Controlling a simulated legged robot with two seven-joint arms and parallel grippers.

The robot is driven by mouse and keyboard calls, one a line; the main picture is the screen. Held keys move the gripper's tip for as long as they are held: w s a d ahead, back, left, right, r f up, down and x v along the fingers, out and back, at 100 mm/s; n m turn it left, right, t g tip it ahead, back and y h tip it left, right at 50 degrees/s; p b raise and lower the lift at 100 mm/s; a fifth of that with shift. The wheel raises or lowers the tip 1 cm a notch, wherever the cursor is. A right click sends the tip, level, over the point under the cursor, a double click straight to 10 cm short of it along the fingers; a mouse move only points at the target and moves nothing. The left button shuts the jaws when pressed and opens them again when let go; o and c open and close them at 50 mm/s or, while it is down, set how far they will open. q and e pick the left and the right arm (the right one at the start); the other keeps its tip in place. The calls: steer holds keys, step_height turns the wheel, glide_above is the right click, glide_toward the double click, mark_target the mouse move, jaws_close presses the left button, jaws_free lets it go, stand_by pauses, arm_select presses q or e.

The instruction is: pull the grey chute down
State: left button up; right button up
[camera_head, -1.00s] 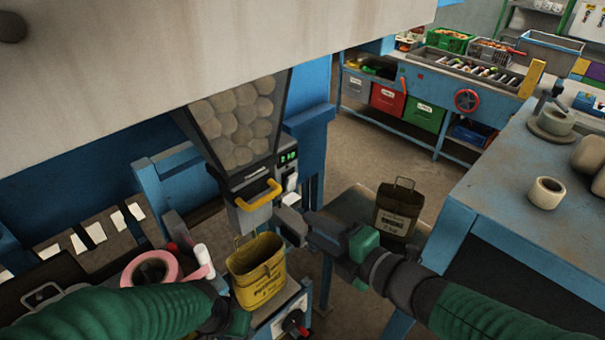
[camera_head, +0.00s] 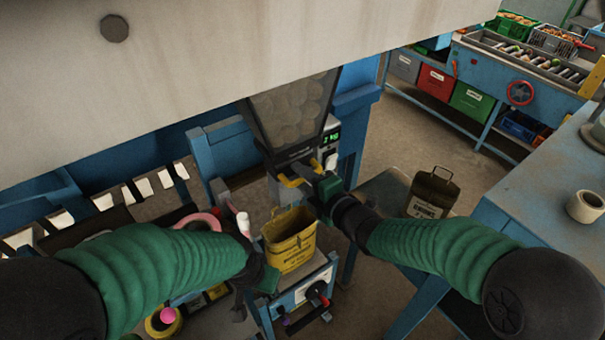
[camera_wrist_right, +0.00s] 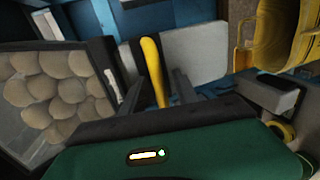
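The grey chute (camera_head: 277,188) hangs under a hopper of potato-like lumps, partly hidden by my right gripper. Its yellow handle (camera_head: 290,181) sticks out at the front. My right gripper (camera_head: 307,172) is at the handle. In the right wrist view the handle (camera_wrist_right: 153,72) lies between the two spread fingers (camera_wrist_right: 156,92), with gaps beside it, and the chute's grey face (camera_wrist_right: 195,55) is behind. My left gripper (camera_head: 252,290) is low, left of the yellow sack (camera_head: 290,240); its fingers are too unclear to read. The sack stands open below the chute.
The hopper window (camera_head: 292,108) is above the chute, beside a green-lit display (camera_head: 331,137). A small stand (camera_head: 300,285) is under the sack. A brown sack (camera_head: 433,192) stands to the right. A blue table (camera_head: 535,190) is at the right. Pink tape (camera_head: 198,222) lies left.

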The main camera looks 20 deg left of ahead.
steer(key=shift+d, duration=0.15)
steer(key=shift+w, duration=0.1)
steer(key=shift+c, duration=1.4)
steer(key=shift+d, duration=0.1)
steer(key=c, duration=0.5)
jaws_close()
